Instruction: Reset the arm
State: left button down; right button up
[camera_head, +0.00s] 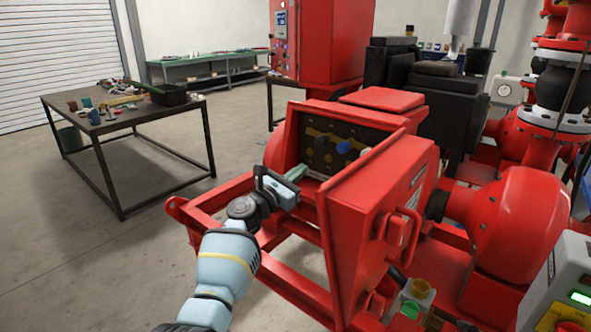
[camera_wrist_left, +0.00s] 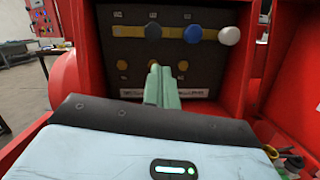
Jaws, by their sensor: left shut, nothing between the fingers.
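My left arm reaches in from the bottom of the head view. Its gripper (camera_head: 297,173) is in front of the open red box (camera_head: 365,112) on the pump skid. In the left wrist view the pale green fingers (camera_wrist_left: 161,86) are together and empty, pointing at the dark panel (camera_wrist_left: 200,72). The panel carries a grey knob (camera_wrist_left: 153,32), a blue knob (camera_wrist_left: 194,33) and a white knob (camera_wrist_left: 229,36) along a yellow strip. Yellow round parts sit below, one partly behind the fingertips. Whether the fingers touch the panel I cannot tell. My right gripper is not in view.
The open red door (camera_head: 375,230) stands close on the right of my arm. Red skid rails (camera_head: 215,207) run below it. A table (camera_head: 120,118) with tools stands at the left, with clear floor between. A red pump housing (camera_head: 515,215) is at the right.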

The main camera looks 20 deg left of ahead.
pick_arm(q)
jog(key=shift+s+a+f, duration=0.1)
jog(key=shift+s+a, duration=0.05)
jog(key=shift+s, duration=0.3)
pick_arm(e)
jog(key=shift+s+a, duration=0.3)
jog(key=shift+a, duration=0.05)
pick_arm(q)
jog(key=shift+w, duration=0.1)
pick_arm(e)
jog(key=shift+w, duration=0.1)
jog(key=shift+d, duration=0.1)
